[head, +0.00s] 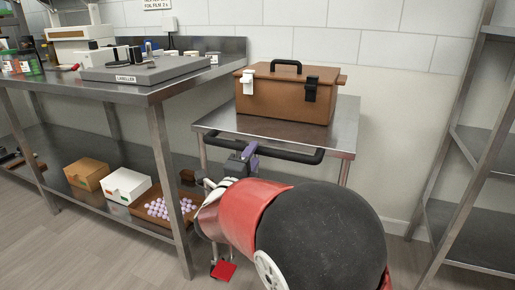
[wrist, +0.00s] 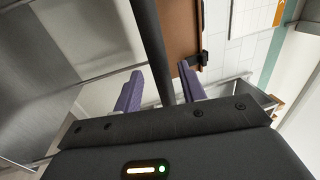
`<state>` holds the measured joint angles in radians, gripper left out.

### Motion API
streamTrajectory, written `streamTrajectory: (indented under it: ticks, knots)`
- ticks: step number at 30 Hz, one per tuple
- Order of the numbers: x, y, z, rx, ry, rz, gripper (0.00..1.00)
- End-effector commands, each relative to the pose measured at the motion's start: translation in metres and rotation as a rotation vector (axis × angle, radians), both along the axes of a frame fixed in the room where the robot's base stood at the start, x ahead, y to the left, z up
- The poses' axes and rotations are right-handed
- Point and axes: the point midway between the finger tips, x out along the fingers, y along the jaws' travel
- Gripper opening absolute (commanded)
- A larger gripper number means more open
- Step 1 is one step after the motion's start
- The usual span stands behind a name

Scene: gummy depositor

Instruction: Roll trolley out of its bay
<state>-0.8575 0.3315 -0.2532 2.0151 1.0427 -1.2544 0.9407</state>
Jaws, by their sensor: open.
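The trolley (head: 218,119) is a metal cart standing against the wall between the bench and a rack, with a black push bar (head: 299,157) along its near side. My gripper (head: 247,151) is at the left part of the push bar. In the wrist view my gripper (wrist: 160,88) is open, its purple fingers on either side of the dark push bar (wrist: 149,40). Contact with the bar cannot be told. My arm hides much of the trolley's lower part.
A steel bench (head: 150,93) with a labeller stands close on the left; boxes and a tray of lilac pieces (head: 168,208) lie on its lower shelf. A metal rack (head: 470,190) stands right. A red flat part (head: 223,271) shows near the floor. Some floor is clear at the front left.

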Motion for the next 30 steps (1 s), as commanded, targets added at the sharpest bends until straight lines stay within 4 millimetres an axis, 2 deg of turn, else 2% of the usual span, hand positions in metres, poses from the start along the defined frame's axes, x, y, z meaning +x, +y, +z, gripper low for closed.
streamTrajectory:
  ticks: [3,6,17,26,30]
  knots:
    - [0.017,-0.007,0.005,-0.001,0.000,-0.002,0.41]
    - [0.025,-0.009,0.006,-0.001,0.000,0.000,0.41]
    - [0.031,-0.011,0.007,-0.002,0.002,0.002,0.41]
    - [0.031,-0.011,0.007,-0.002,0.002,0.002,0.01]
    - [0.031,-0.011,0.006,-0.002,0.002,0.002,0.00]
